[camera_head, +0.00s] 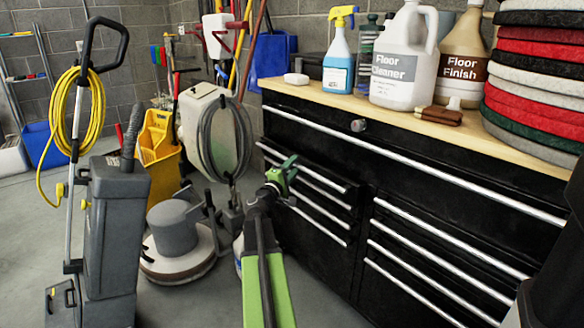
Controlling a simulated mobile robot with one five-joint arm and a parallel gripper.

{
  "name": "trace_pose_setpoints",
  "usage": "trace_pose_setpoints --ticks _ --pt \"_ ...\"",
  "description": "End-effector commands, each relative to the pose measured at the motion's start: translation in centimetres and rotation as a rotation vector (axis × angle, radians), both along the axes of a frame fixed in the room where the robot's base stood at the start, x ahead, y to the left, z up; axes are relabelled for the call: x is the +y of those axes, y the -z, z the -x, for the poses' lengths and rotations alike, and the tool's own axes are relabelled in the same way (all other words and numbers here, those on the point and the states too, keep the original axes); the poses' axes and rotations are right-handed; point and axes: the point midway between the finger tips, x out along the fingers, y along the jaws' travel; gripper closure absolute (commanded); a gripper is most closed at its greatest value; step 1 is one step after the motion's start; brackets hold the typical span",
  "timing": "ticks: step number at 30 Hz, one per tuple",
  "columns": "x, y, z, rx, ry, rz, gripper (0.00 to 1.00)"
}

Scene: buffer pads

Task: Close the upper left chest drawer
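The black tool chest (455,170) stands at the right with a wooden top. A long drawer spans its width, with two columns of smaller drawers below. The upper left drawer (325,174) of the left column appears to stick out from the chest front, its right end jutting out near the middle. My gripper (284,172), green and dark, is in front of the left-column drawers and overlaps their handles in the picture. I cannot tell whether it touches a drawer front. Its fingers are small and partly hidden, so their opening is unclear.
A floor polisher (180,240), a grey machine (108,220) and a yellow mop bucket (157,155) stand left of my arm. Bottles, including the floor cleaner (398,65), and stacked pads (535,75) are on the chest top. Bare floor shows at lower left.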

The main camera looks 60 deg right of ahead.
Motion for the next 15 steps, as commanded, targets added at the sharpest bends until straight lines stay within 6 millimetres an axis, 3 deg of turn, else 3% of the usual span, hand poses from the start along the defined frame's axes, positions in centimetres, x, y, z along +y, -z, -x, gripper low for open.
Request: trace_pose_setpoints --ticks 2,10,15 --pt "0.03 0.01 -0.01 0.0 0.0 0.0 0.63" --pt "0.06 0.01 -0.05 0.0 -0.001 0.0 0.98" --pt "0.08 0.02 -0.07 -0.001 -0.001 0.0 1.0"
